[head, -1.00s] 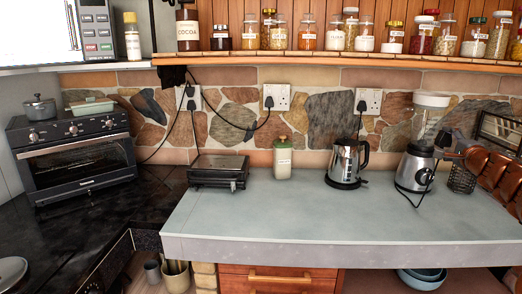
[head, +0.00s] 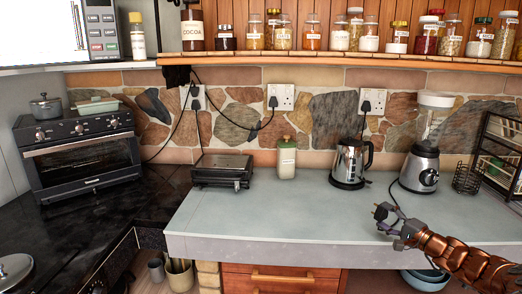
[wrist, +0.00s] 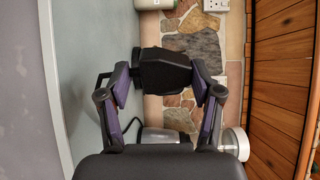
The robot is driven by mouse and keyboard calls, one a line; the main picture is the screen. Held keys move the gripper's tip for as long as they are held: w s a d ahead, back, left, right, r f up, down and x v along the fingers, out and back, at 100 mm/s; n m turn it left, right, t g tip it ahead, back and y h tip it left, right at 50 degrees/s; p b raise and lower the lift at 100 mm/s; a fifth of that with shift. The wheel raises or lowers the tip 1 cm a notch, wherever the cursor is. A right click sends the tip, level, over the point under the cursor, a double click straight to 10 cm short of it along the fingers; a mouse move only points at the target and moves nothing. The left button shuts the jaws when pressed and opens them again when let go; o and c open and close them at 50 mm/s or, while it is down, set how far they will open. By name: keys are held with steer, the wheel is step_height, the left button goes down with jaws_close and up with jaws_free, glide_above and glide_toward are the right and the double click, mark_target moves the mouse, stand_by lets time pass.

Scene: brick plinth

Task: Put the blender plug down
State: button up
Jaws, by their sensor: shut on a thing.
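The blender (head: 419,168), with a clear jug and silver base, stands at the right of the counter. My gripper (head: 390,220) is over the counter's front right part and shut on the black blender plug (head: 381,212). The blender's dark cord runs from its base towards the plug. In the wrist view the plug (wrist: 165,70) sits between the two fingers of my gripper (wrist: 163,78). I cannot tell whether the plug touches the counter (head: 300,215).
The kettle (head: 349,165) stands behind my gripper, left of the blender. A green-lidded jar (head: 287,160) and a black grill (head: 222,171) are further left. A wire rack (head: 467,178) is right of the blender. The counter's middle front is clear.

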steer(key=s+a+f+n+g+y, duration=0.1)
steer(key=s+a+f+y, duration=0.1)
steer(key=a, duration=0.5)
steer(key=s+a+f+n+g+y, duration=0.2)
steer(key=s+a+f, duration=0.1)
steer(key=a, duration=0.4)
steer(key=s+a+f+n+g+y, duration=0.1)
steer(key=s+a+f+n+g, duration=0.1)
steer(key=a, duration=0.5)
steer(key=shift+s+a+f+y, duration=0.4)
steer(key=shift+s+f, duration=0.15)
steer(key=shift+s, duration=0.6)
steer(key=shift+r, duration=0.15)
